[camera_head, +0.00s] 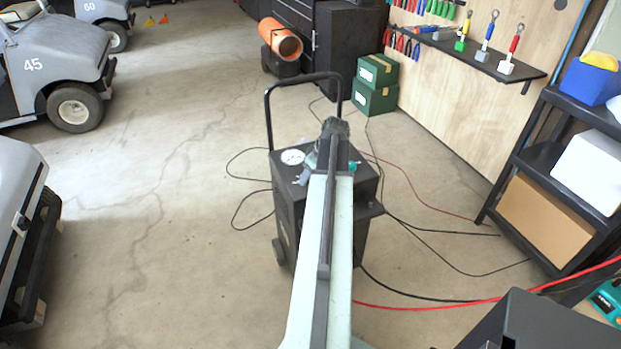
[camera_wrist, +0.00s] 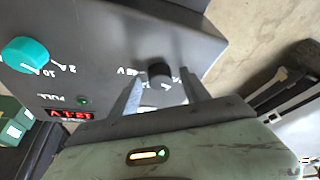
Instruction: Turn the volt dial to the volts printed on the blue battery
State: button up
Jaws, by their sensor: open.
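The volt dial is a small black knob (camera_wrist: 159,71) on the grey charger panel, with a "48V" mark to its left in the wrist view. My gripper (camera_wrist: 161,77) is open, with one finger on each side of this knob. I cannot tell whether the fingers touch it. The knob's pointer and the other volt marks are hard to read or hidden by the fingers. In the head view the wheeled charger (camera_head: 326,230) stands on the floor under my arm, which hides part of its top. I cannot make out a blue battery in either view.
A teal dial (camera_wrist: 25,54) with amp marks sits left of the knob, near a small green light (camera_wrist: 83,100) and a red display (camera_wrist: 70,116). Cables lie on the floor around the charger.

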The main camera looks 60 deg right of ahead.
grip_shut()
jog(key=shift+d, duration=0.15)
